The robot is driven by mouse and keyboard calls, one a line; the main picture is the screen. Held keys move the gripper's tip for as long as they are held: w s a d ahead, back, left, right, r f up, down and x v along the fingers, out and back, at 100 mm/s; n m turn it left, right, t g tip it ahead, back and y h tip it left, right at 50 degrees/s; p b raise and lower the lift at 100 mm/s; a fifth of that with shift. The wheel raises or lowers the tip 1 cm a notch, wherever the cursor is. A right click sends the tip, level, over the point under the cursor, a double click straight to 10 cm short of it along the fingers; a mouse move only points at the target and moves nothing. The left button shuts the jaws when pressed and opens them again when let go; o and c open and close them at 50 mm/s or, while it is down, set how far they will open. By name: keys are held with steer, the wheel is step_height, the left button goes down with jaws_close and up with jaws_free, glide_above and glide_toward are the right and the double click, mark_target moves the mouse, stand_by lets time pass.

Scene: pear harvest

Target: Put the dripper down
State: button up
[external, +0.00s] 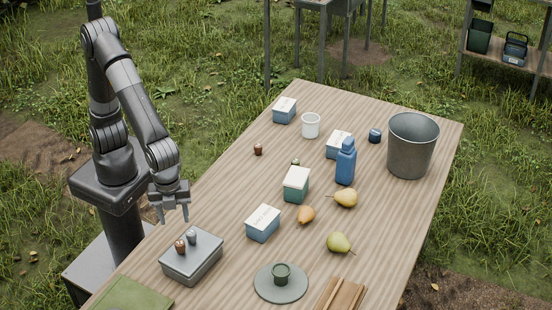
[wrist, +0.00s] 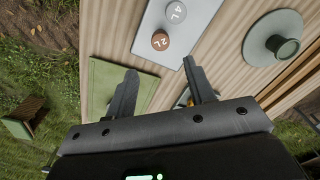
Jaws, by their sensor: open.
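My gripper (external: 174,215) is open and empty, pointing down above the left table edge, just behind the grey case. In the wrist view its two fingers (wrist: 160,72) are spread apart. A dark green cup-like piece (external: 282,272), possibly the dripper, stands upright on a round grey-green plate (external: 262,289) near the front of the table. The piece (wrist: 287,46) and plate (wrist: 260,50) also show at upper right in the wrist view, apart from my fingers. I cannot tell for sure which thing is the dripper.
The grey case (external: 178,266) bears a brown knob (external: 180,246) and a grey knob (external: 191,237). A green mat (external: 130,296) lies front left. Cartons, pears (external: 339,242), a blue bottle (external: 345,163) and a metal bucket (external: 412,146) stand farther right. The left middle is clear.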

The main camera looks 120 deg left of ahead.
steer(key=s+a+r+n+t+h, duration=0.1)
steer(key=s+a+r+n, duration=0.25)
steer(key=a+r, duration=0.2)
steer(key=s+a+r+n+t, duration=0.1)
steer(key=s+a+r+n, duration=0.1)
steer(key=s+a+r, duration=0.4)
steer(key=s+a+n+t, duration=0.3)
steer(key=s+a+n, duration=0.2)
steer(key=s+a, duration=0.4)
steer(key=shift+s+a+r+y, duration=0.3)
steer(key=shift+a+r+y, duration=0.05)
steer(key=shift+a+y, duration=0.1)
steer(key=shift+o, duration=0.5)
